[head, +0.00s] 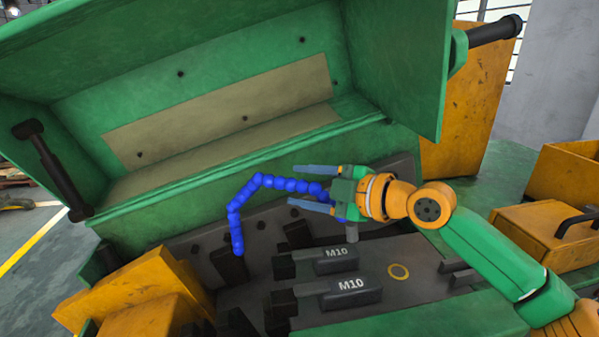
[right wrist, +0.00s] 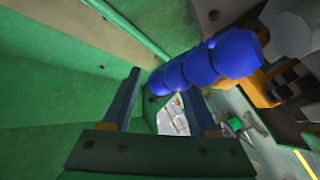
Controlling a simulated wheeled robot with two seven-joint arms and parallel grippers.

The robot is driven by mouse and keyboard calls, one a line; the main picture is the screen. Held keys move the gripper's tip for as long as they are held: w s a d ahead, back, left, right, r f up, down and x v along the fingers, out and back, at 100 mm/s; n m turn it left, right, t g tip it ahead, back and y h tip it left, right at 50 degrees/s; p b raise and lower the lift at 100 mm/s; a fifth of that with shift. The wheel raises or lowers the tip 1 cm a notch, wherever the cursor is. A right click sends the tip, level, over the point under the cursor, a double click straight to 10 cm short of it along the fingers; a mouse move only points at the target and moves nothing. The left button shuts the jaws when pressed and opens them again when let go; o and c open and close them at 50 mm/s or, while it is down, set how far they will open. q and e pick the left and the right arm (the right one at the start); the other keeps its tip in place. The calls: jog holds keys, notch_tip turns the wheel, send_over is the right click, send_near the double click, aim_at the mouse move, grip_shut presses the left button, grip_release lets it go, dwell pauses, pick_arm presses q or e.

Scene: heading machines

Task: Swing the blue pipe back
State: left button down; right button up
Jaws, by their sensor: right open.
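The blue pipe (head: 258,181) is a chain of ball-like segments in the head view. Its free end hangs down on the left, it bends at the top, and it runs right to my right gripper (head: 294,186), where part of it is hidden. My right gripper is open, its two fingers pointing left, with the pipe appearing between them in this view. In the right wrist view the pipe (right wrist: 205,65) crosses at the tips of the open fingers (right wrist: 163,82), mostly to the right. I cannot tell whether they touch. My left gripper is not in view.
A raised green machine cover (head: 200,190) stands behind and above the pipe. Two dark M10 blocks (head: 335,262) (head: 350,294) sit on the machine bed below. Yellow boxes stand at lower left (head: 135,290) and at right (head: 545,235).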

jog(key=shift+x, duration=1.1)
jog(key=shift+s+d, duration=0.15)
jog(key=c, duration=0.6)
grip_shut()
